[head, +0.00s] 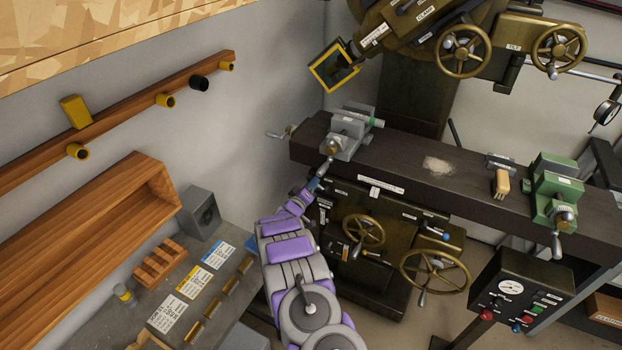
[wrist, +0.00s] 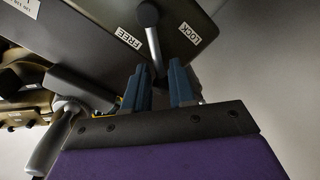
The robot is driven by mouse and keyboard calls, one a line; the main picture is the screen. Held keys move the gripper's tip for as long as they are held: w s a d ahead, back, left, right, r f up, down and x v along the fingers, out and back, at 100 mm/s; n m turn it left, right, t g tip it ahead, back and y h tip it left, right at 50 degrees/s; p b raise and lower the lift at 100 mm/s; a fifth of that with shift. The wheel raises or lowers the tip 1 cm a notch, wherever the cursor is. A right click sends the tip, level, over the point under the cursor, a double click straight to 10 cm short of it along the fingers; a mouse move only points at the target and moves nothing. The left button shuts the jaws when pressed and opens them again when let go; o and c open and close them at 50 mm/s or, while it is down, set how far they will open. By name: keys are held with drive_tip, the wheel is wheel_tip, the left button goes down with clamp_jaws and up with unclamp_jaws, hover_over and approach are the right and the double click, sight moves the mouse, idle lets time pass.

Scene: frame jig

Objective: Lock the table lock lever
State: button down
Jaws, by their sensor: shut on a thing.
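The table lock lever (wrist: 153,45) is a grey rod with a dark round end, on a dark block (wrist: 80,45) in the wrist view. A FREE label (wrist: 129,38) is left of it and a LOCK label (wrist: 190,33) right of it. The rod stands between the labels, slightly slanted. My gripper (wrist: 160,88) is shut on the rod's near end, with a blue finger on each side; the fingers hide part of that end. In the head view my gripper (head: 314,184) is at the left front edge of the machine table, where I cannot make out the lever.
The machine table (head: 400,172) carries a grey vise (head: 348,135) just above my gripper and a green vise (head: 556,190) at right. Handwheels (head: 363,231) stick out below the table. A grey handle (wrist: 45,145) is close left of my gripper in the wrist view.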

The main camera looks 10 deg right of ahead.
drive_tip(key=shift+w+a+f+n+b, duration=0.25)
drive_tip(key=shift+f+n, duration=0.35)
drive_tip(key=shift+n, duration=0.65)
drive_tip(key=shift+w+a+f+n, duration=0.1)
drive_tip(key=shift+a+f+n, duration=0.4)
drive_tip(key=shift+n, duration=0.8)
drive_tip(key=shift+w+a+f+n+b, duration=0.15)
drive_tip(key=shift+f+n, duration=0.55)
drive_tip(key=shift+n, duration=0.55)
drive_tip(key=shift+s+f, duration=0.1)
drive_tip(key=c, duration=1.3)
unclamp_jaws()
drive_tip(key=shift+o, duration=0.6)
drive_tip(key=shift+a+f, duration=0.1)
drive_tip(key=shift+a, duration=0.05)
drive_tip(key=shift+a, duration=0.1)
